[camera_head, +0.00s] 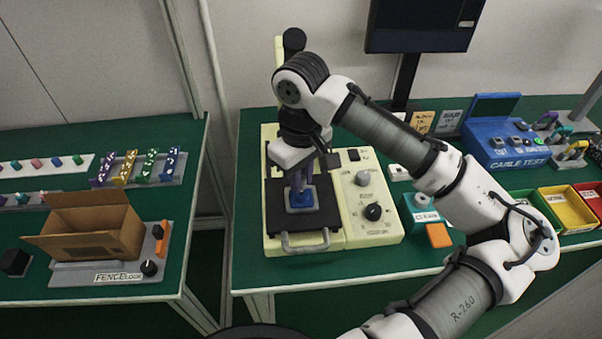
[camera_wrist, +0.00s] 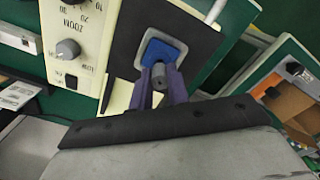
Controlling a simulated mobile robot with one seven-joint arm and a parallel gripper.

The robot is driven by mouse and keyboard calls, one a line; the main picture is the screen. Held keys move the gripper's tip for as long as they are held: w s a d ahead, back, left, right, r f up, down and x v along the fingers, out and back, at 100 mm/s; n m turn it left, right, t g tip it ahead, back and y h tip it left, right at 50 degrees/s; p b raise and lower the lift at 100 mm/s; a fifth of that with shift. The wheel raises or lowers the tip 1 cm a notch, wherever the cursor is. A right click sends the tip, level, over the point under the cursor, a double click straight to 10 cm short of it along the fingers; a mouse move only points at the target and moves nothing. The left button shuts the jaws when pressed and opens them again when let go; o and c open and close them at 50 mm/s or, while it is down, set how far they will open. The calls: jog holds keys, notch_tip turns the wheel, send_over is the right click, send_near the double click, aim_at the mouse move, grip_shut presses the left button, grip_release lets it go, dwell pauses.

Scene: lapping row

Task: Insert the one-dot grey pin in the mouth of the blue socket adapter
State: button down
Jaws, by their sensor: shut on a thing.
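The blue socket adapter (camera_head: 303,201) sits on the black plate of the cream machine. It also shows in the wrist view as a blue block (camera_wrist: 164,50) with rounded corners and a pale edge. My gripper (camera_head: 299,186) points down right over it. In the wrist view the purple fingers of my gripper (camera_wrist: 159,80) are shut on a small grey pin (camera_wrist: 159,71). The pin overlaps the adapter in that view. Its far end and the adapter's mouth are hidden, so I cannot tell whether the pin is in the mouth. Its dot marking is not readable.
The cream machine (camera_head: 372,230) has knobs at right and a grey front handle (camera_head: 305,245). A teal box (camera_head: 424,211) and an orange block (camera_head: 438,235) stand to its right. A cardboard box (camera_head: 95,232) and coloured racks stand on the left table.

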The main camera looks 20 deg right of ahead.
jog(key=shift+f+b, duration=0.5)
jog(key=shift+f, duration=0.4)
jog(key=c, duration=1.3)
grip_release()
jog(key=shift+r, duration=0.1)
notch_tip(320, 180, up, 14)
jog(key=shift+f, duration=0.1)
jog(key=shift+s, duration=0.1)
